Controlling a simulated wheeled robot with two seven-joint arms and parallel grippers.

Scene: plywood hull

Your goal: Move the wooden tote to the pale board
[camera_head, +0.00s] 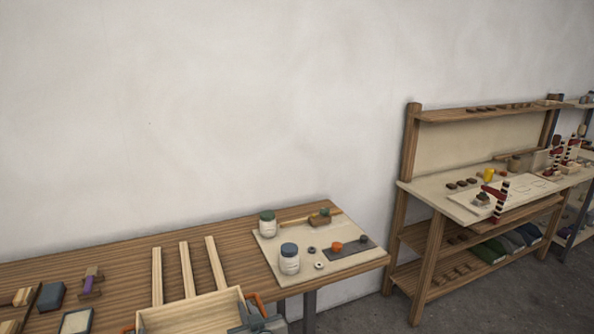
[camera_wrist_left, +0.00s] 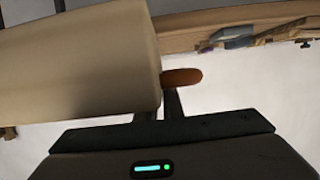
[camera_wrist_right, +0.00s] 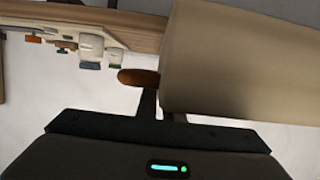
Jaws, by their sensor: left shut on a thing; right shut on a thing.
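The wooden tote (camera_head: 190,318) is a pale open box at the bottom edge of the head view, its lower part cut off. It has orange-brown end handles. My right gripper (camera_head: 263,322) is at its right end. In the right wrist view, its fingers (camera_wrist_right: 149,103) are shut on one handle (camera_wrist_right: 138,77). In the left wrist view, my left gripper (camera_wrist_left: 172,103) is shut on the other handle (camera_wrist_left: 182,77); the tote's wall (camera_wrist_left: 80,60) fills the upper left. A pale board (camera_head: 295,236) lies on the table's right end, right of and beyond the tote.
Three slats (camera_head: 187,268) lie on the table (camera_head: 120,248) behind the tote. A dark blue block (camera_head: 51,297) lies left. A shelved workbench (camera_head: 428,190) stands right.

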